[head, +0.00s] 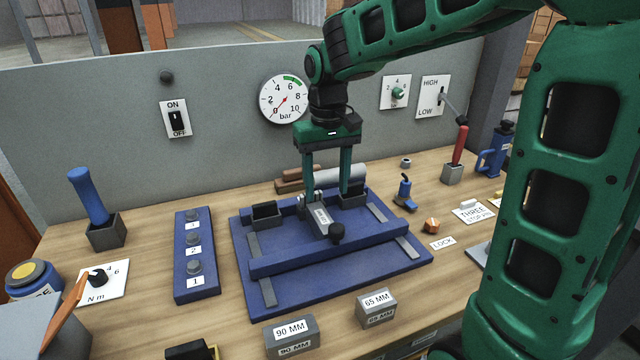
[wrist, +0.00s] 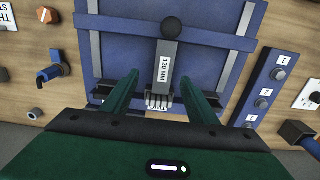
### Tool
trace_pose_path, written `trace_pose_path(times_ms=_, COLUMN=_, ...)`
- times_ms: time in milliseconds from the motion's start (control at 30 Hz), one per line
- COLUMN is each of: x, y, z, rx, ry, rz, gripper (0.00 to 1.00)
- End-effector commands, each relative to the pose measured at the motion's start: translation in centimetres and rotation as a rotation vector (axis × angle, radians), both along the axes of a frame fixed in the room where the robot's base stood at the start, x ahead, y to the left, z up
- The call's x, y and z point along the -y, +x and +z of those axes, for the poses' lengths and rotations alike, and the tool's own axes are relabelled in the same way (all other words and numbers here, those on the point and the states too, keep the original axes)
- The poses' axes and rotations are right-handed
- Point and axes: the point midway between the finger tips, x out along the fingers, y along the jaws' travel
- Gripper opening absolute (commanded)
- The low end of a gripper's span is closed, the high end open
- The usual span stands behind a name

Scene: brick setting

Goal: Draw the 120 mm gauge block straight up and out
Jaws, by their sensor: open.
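The 120 mm gauge block (head: 321,217) is a grey bar with a white label. It lies across the blue fixture (head: 291,281), near its middle. In the wrist view its label reads 120 MM (wrist: 164,68), and a dark round knob (wrist: 171,28) is at one end. A ridged grey piece (wrist: 159,101) is at its other end. My gripper (head: 333,194) is open above the fixture's rear part, its green fingers apart. In the wrist view the fingers (wrist: 160,80) stand on either side of the block, with gaps between.
The 90 MM block (head: 290,334) and 65 MM block (head: 376,308) stand in front of the fixture. A blue numbered strip (head: 195,255) is to its left. A blue valve (head: 405,193) and orange knob (head: 431,225) are to its right. A grey panel with gauge (head: 284,99) rises behind.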

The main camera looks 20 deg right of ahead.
Motion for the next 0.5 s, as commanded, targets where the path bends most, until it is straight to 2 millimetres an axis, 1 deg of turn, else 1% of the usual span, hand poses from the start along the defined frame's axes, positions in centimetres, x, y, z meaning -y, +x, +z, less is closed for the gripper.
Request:
trace_pose_path(times_ms=33, x=-0.5, y=0.4, z=-0.1, rx=-0.001, ry=0.003, rz=0.01, gripper=0.53)
trace_pose_path(times_ms=100, x=-0.8, y=0.6, z=-0.4, rx=-0.002, ry=0.005, rz=0.016, gripper=0.53)
trace_pose_path(times_ms=267, x=-0.8, y=0.6, z=-1.8, rx=-0.003, ry=0.005, rz=0.016, gripper=0.53)
trace_pose_path(times_ms=500, x=-0.7, y=0.5, z=-5.8, rx=-0.005, ry=0.005, rz=0.015, gripper=0.53)
